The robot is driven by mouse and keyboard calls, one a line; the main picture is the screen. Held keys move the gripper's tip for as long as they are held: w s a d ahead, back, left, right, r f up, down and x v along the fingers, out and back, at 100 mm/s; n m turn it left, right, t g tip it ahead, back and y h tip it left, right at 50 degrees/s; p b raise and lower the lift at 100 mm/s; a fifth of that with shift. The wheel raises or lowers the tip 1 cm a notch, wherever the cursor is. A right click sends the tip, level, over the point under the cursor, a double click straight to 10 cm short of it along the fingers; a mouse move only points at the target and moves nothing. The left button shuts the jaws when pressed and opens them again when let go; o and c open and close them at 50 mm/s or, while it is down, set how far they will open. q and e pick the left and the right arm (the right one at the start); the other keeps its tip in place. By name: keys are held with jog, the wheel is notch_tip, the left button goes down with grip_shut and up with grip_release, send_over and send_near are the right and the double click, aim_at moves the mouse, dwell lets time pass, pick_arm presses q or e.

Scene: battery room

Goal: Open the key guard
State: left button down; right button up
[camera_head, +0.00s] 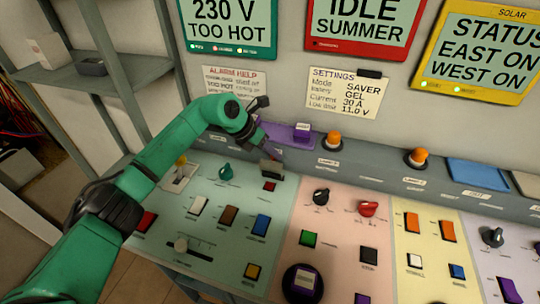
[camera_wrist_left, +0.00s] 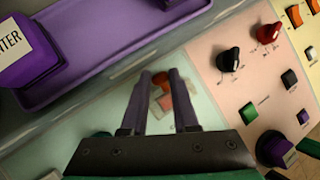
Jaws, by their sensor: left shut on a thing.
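My left gripper (camera_head: 276,153) reaches down to the back of the pale green panel, at a small dark upright piece (camera_head: 271,169) that I take for the key guard. A small red part (camera_head: 269,187) shows just in front of it. In the left wrist view my gripper's two fingers (camera_wrist_left: 160,76) are close together, with a red-orange piece (camera_wrist_left: 161,79) between their tips. The fingers hide much of the held part, and its tilt is hard to tell. My right gripper is not in view.
A purple tray (camera_wrist_left: 110,62) with a labelled purple block (camera_wrist_left: 27,60) lies on the ledge behind the gripper. A green knob (camera_head: 226,170) and a yellow-tipped lever (camera_head: 181,160) stand to the left. A black knob (camera_head: 321,196) and a red knob (camera_head: 368,209) are on the pink panel.

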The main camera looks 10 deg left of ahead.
pick_arm(q)
jog(key=shift+w+r, duration=0.2)
jog(key=shift+r, duration=0.1)
jog(key=c, duration=0.7)
grip_release()
jog(key=shift+f, duration=0.1)
jog(key=shift+w+f, duration=0.1)
jog(key=shift+f, duration=0.05)
